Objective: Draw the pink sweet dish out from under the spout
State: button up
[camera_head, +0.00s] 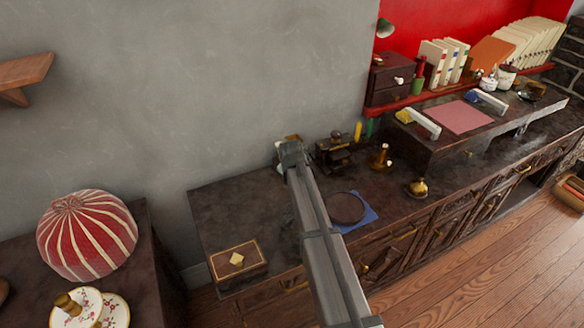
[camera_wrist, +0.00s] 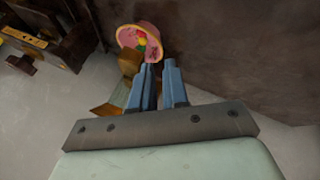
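The pink sweet dish (camera_wrist: 127,36) shows in the wrist view, just beyond my fingertips and a little to their left. It holds small red, yellow and green sweets. My gripper (camera_wrist: 161,66) has its two blue-grey fingers a little apart, with nothing seen between them. A brown and gold object (camera_wrist: 112,105), perhaps part of the teapot, lies left of the fingers and against the dish's near side in the picture. I cannot make out a spout. In the head view my arm's end hides most of this spot, and the dish cannot be picked out.
A dark ornate device (camera_head: 335,153) stands right of my gripper on the dark desk. A brown box (camera_head: 238,262) lies at the desk's left front. A dark round plate (camera_head: 346,208) rests on a blue cloth. A brass bell (camera_head: 418,188) stands farther right. The wall is close behind.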

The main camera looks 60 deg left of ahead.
jog(key=x, duration=0.7)
jog(key=shift+w+a+f, duration=0.1)
jog(key=shift+c, duration=0.3)
grip_shut()
jog(key=shift+d, duration=3.55)
jog(key=o, duration=0.5)
grip_release()
